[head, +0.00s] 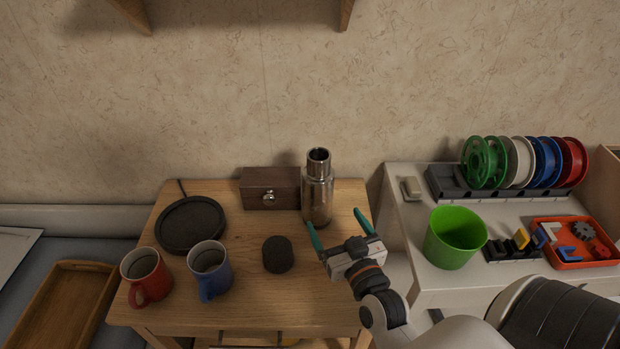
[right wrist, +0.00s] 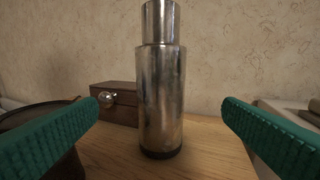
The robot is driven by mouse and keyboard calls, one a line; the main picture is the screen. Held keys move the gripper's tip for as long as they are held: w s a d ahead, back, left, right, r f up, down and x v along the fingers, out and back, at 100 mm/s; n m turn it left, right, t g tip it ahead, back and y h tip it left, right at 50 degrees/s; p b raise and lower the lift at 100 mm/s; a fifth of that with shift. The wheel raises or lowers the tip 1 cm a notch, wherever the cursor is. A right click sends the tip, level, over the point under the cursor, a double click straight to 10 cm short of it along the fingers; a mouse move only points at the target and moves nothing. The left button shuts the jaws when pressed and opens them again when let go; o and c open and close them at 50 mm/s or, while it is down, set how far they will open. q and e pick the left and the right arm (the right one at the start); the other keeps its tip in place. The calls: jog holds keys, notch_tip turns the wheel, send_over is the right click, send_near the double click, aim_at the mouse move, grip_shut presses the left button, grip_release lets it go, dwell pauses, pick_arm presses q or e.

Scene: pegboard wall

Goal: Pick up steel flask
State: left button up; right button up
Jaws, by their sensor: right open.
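The steel flask (head: 317,192) stands upright near the back right of the small wooden table, beside a dark wooden box. It is shiny and has a narrower neck. In the right wrist view the flask (right wrist: 161,95) stands upright ahead, between the lines of the two green fingers. My right gripper (head: 337,225) is open and empty, just in front of the flask and apart from it. The fingers (right wrist: 160,120) show on both sides of the wrist view, with a gap to the flask. My left gripper is not in view.
The wooden table (head: 245,255) also holds a dark box (head: 262,188), a black round plate (head: 190,224), a red mug (head: 147,278), a blue mug (head: 210,272) and a black cylinder (head: 277,255). A white table with a green bucket (head: 454,238) and colored spools (head: 520,160) stands right.

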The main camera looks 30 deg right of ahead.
aim_at(324, 200)
jog(key=x, duration=0.5)
jog(key=shift+w+r, duration=0.1)
jog(key=shift+w, duration=0.25)
jog(key=x, duration=0.5)
jog(key=shift+s+d, duration=0.1)
jog(key=shift+w+d, duration=0.1)
jog(key=shift+w, duration=0.45)
jog(key=shift+s, duration=0.1)
jog(key=c, duration=1.5)
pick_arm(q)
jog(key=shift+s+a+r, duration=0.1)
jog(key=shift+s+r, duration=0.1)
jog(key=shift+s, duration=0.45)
pick_arm(e)
jog(key=shift+c, duration=0.9)
